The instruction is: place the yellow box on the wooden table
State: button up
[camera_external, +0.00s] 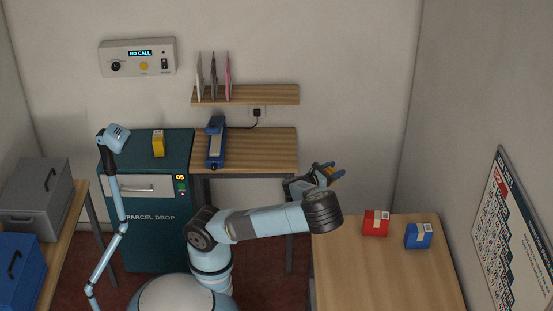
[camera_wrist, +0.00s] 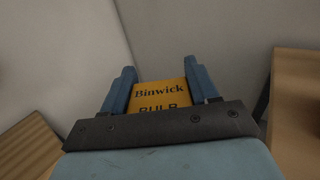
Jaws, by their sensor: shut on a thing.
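My gripper (camera_external: 330,172) is shut on a yellow-orange box (camera_wrist: 160,96) with dark "Binwick BULB" lettering. The box sits between the two blue fingers in the wrist view; its lower part is hidden by the gripper. In the external view, the gripper is in the air by the far left end of a wooden table (camera_external: 365,280), and the held box is mostly hidden. Another yellow box (camera_external: 158,143) with a pale label stands on top of the green parcel drop cabinet.
A red box (camera_external: 376,222) and a blue box (camera_external: 418,236) stand on the right table; its front is clear. A wooden counter (camera_external: 265,150) at the back holds a blue device (camera_external: 216,142). A left table carries a grey case (camera_external: 35,198) and blue case (camera_external: 18,270). A lamp (camera_external: 115,138) stands left.

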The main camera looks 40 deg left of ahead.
jog(key=s+d+r+m+h, duration=0.1)
jog(key=s+d+m+h, duration=0.2)
jog(key=d, duration=1)
jog(key=s+d+r+m+g+h, duration=0.2)
jog(key=s+d+h, duration=0.1)
jog(key=s+d, duration=1.05)
jog(key=s+d+r+m+g+h, duration=0.1)
jog(key=s+d+m+g+h, duration=0.15)
jog(key=s+d, duration=1.1)
jog(key=shift+n+h, duration=0.35)
jog(key=shift+h, duration=0.1)
jog(key=w+d+f, duration=0.2)
jog(key=d, duration=0.1)
jog(key=w+d+f, duration=0.5)
jog(key=d+f, duration=0.1)
jog(key=shift+w+d+f, duration=0.1)
jog(key=shift+w+d, duration=0.1)
jog(key=shift+w+d+f, duration=0.25)
jog(key=shift+d+f, duration=0.1)
jog(key=shift+f, duration=0.2)
notch_tip(320, 180, down, 4)
jog(key=shift+w+d+r, duration=0.1)
jog(key=shift+w+r, duration=0.05)
jog(key=shift+r, duration=0.1)
jog(key=shift+f, duration=0.3)
